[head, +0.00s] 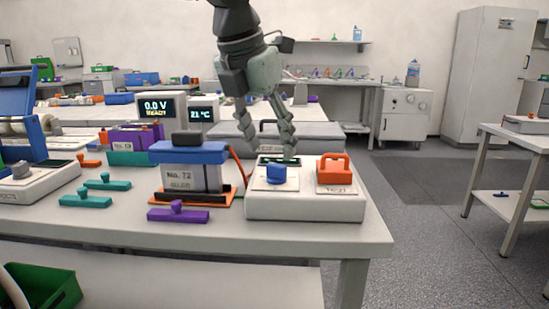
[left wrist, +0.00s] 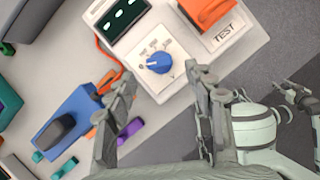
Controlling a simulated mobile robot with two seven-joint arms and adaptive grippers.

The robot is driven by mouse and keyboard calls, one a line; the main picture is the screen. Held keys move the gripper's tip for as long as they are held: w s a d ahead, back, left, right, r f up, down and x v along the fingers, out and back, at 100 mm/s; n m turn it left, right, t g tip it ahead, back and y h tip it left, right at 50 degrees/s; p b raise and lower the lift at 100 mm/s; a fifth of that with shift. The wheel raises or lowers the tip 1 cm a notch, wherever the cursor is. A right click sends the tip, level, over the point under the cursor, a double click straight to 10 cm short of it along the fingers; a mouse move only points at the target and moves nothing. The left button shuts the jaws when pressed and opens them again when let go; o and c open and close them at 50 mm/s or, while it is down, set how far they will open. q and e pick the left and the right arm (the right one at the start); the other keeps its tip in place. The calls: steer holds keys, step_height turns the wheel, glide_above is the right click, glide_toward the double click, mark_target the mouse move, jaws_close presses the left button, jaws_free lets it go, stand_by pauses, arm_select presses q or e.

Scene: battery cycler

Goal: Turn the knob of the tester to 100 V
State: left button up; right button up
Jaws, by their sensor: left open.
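The tester is a white box (head: 300,207) near the right end of the bench. Its blue knob (head: 276,174) sits on a white dial plate, left of an orange part above a TEST label (head: 336,170). In the left wrist view the blue knob (left wrist: 158,63) has a pale pointer mark, and small dial labels around it are too small to read. A dark display (left wrist: 122,18) lies beside the dial. My left gripper (head: 268,150) is open and empty above and behind the knob, apart from it. Its fingers (left wrist: 160,98) also show in the left wrist view.
A blue-topped battery block labelled No. 72 (head: 192,177) stands left of the tester, with an orange cable running between them. A purple piece (head: 178,213) and teal pieces (head: 86,200) lie on the bench. Displays behind read 0.0 V (head: 158,106) and 21 °C (head: 203,114).

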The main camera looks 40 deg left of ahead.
mark_target(276, 165)
arm_select(q)
steer(key=x, duration=0.4)
steer(key=shift+w+f, duration=0.2)
steer(key=shift+f, duration=0.1)
arm_select(e)
steer(key=shift+w, duration=0.25)
arm_select(q)
steer(key=shift+c, duration=0.3)
arm_select(e)
steer(key=shift+w+a, duration=0.1)
steer(key=shift+a, duration=0.1)
arm_select(q)
steer(key=shift+c, duration=1.3)
steer(key=c, duration=0.8)
arm_select(e)
steer(key=shift+r, duration=0.1)
